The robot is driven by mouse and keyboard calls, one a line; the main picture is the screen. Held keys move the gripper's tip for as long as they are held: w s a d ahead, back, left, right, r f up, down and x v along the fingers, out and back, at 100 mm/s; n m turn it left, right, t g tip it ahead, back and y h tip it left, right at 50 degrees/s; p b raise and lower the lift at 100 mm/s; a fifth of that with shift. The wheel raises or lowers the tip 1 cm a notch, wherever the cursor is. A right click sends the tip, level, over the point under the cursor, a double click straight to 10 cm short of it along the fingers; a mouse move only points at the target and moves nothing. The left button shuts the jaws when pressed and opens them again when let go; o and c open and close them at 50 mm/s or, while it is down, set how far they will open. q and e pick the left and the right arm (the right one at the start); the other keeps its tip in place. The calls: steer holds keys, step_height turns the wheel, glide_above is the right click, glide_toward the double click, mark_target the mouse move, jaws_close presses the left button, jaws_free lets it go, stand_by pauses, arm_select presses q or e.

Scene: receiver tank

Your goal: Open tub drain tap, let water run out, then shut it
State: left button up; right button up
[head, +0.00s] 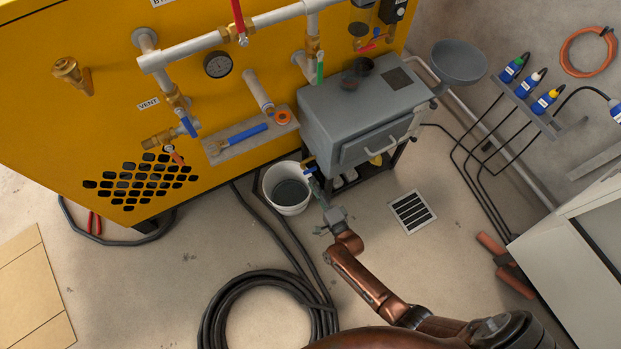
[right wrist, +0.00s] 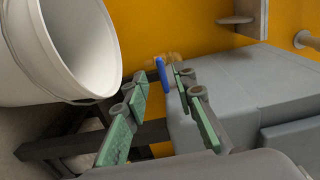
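The grey tub (head: 355,110) stands on a dark stand against the yellow housing. Its drain tap (head: 308,166), low on the tub's left side, is mostly hidden in the head view. In the right wrist view the tap's blue lever (right wrist: 162,74) shows with a brass body behind it. My right gripper (head: 316,184) is at the tap; its green-padded fingers (right wrist: 164,82) are apart, with the lever at their tips. I cannot tell whether they touch it. A white bucket (head: 271,192) with a dark surface inside stands left of the tap. No running water is visible. My left gripper is out of view.
The bucket's rim (right wrist: 112,50) is close to the left of my right gripper. A coiled black hose (head: 215,318) lies on the floor in front. A floor grate (head: 412,211) lies to the right. A grey-white cabinet (head: 570,240) stands at the right edge.

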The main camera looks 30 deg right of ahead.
steer(key=s, duration=0.8)
steer(key=shift+s+d, duration=0.15)
